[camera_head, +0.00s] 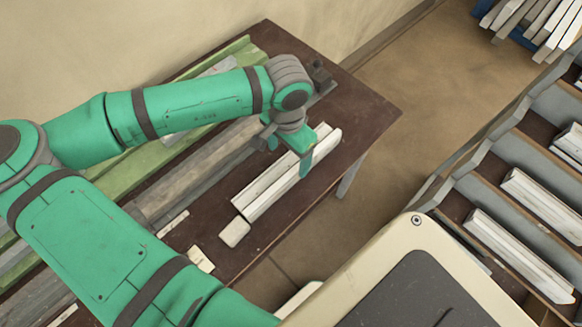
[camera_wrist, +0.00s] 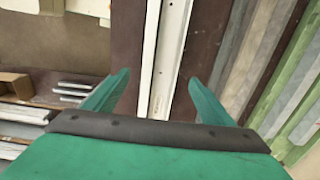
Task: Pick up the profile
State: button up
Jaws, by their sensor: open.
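A long white profile (camera_head: 268,190) lies on the dark brown bench (camera_head: 368,112), near its front edge. In the wrist view, the profile (camera_wrist: 168,55) runs lengthwise between my fingers, with a groove along it. My gripper (camera_head: 289,152) is over the far half of the profile. In the wrist view, my gripper (camera_wrist: 157,95) is open, with one green finger on each side of the profile and gaps at both sides. I cannot tell how high the fingertips are above the bench.
Grey bars (camera_head: 190,170) and a green rail (camera_head: 135,172) lie behind the profile. A small white block (camera_head: 235,232) sits by its near end. A rack (camera_head: 540,150) with white pieces stands at the right. Open floor (camera_head: 400,150) lies between bench and rack.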

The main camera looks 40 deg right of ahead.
aim_at(289, 166)
jog(key=shift+d+f, duration=0.15)
jog(key=shift+f, duration=2.5)
jog(key=c, duration=1.6)
jog(key=shift+r, duration=0.15)
